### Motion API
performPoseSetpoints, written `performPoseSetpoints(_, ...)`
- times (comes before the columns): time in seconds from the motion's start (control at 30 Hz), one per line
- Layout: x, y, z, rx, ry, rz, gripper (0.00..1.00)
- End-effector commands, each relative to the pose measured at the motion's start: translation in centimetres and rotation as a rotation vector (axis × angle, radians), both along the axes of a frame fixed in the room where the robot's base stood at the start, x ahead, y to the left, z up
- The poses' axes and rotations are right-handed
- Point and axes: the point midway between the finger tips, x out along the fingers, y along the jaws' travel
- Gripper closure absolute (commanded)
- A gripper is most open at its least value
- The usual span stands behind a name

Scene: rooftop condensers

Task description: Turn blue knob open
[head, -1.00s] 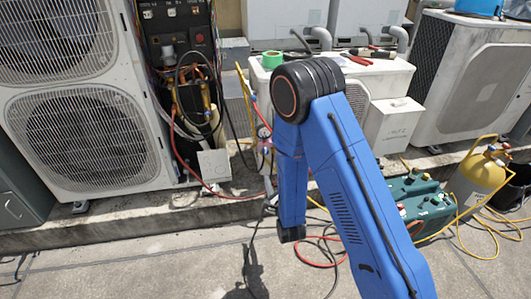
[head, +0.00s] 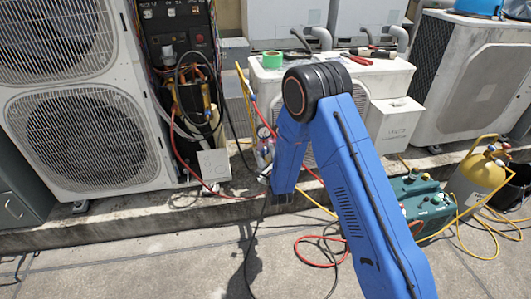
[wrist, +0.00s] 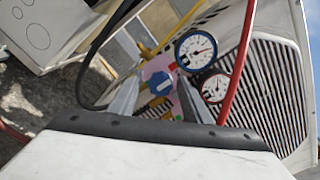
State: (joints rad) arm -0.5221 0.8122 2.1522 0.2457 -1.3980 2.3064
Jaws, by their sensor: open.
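The blue knob (wrist: 161,83) is in the middle of the wrist view, on a pinkish manifold body (wrist: 158,66). A blue-rimmed gauge (wrist: 196,50) and a red-rimmed gauge (wrist: 214,86) are to its right. My gripper (wrist: 158,88) is open, with one finger on each side of the knob in the picture. I cannot tell whether either finger touches it. In the head view the manifold (head: 264,151) is small, just left of my blue forearm, and the knob cannot be made out there.
A dark hose (wrist: 97,52) and a red hose (wrist: 238,62) run beside the fingers. A white condenser with slatted grille (wrist: 268,85) stands close behind the gauges. A large condenser (head: 85,135) is at left. Red hose (head: 318,250) lies on the floor; the front floor is mostly clear.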

Motion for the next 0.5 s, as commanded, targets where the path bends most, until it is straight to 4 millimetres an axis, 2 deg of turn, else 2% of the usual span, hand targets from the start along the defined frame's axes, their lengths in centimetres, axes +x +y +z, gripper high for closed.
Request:
performPoseSetpoints(0.33,0.44,0.13,0.04,0.0,-0.001,0.0,0.56)
performPoseSetpoints(0.37,0.43,0.12,0.04,0.0,-0.001,0.0,0.58)
performPoseSetpoints(0.5,0.42,0.12,0.04,0.0,-0.001,0.0,0.92)
